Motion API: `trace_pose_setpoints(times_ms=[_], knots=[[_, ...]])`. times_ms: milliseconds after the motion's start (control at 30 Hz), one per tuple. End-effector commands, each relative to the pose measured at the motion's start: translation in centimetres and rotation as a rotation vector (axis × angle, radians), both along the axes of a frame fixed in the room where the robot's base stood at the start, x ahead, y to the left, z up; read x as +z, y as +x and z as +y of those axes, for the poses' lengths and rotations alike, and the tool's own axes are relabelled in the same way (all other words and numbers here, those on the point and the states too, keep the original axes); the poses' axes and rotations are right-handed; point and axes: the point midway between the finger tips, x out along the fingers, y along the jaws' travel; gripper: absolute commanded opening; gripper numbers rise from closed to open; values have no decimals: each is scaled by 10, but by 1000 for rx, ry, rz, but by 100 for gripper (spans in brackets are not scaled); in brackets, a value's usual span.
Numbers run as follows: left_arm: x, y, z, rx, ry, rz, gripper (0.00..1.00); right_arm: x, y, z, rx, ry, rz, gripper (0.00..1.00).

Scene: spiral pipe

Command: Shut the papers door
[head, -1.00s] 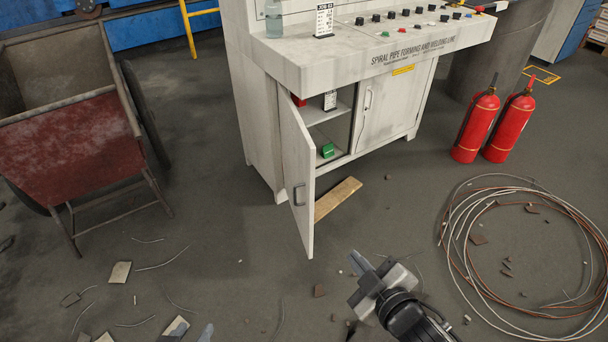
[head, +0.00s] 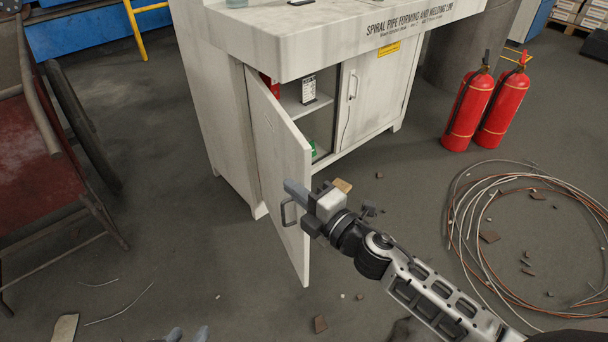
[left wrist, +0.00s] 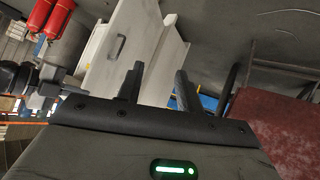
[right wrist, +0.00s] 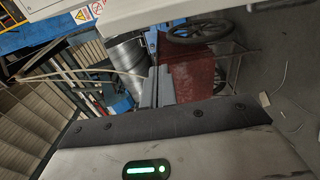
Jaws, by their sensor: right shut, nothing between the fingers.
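The white cabinet's left door (head: 278,150) stands open. Its outer face and dark handle (head: 288,212) show in the head view. The door also shows in the left wrist view (left wrist: 135,60). My right gripper (head: 290,188) is shut and empty. Its fingers lie across the door near the handle and free edge; I cannot tell whether they touch. My left gripper (head: 188,335) shows only its fingertips at the bottom edge of the head view. In the left wrist view its fingers (left wrist: 158,85) are apart and empty, with the door beyond them.
Inside the cabinet are a dark-and-white card (head: 309,90), a red item and a green item (head: 313,149). The right door (head: 375,95) is shut. Two red extinguishers (head: 485,105) and coiled wire (head: 470,215) are to the right. A red cart (head: 35,170) stands left. Scraps litter the floor.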

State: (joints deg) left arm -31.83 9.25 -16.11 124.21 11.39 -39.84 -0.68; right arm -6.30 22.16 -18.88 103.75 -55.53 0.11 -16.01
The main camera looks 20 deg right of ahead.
Motion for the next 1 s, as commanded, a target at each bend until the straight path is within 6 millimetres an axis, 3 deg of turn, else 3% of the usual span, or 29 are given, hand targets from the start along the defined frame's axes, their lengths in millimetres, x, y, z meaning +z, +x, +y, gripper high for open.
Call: trace_pose_setpoints(times_ms=[133, 300, 433, 1000], knots=[[0, 0, 0, 1, 1, 1, 36, 1, 30, 12, 0, -1, -3, 0], [0, 2, 0, 1, -4, -15, 36, -2, 29, -15, -2, -1, 3, 0], [1, 3, -1, 2, -8, -27, 36, -1, 29, -25, -2, 0, 2, 0], [2, 2, -2, 0, -14, -36, 36, -2, 30, -34, 18, -1, 2, 0]])
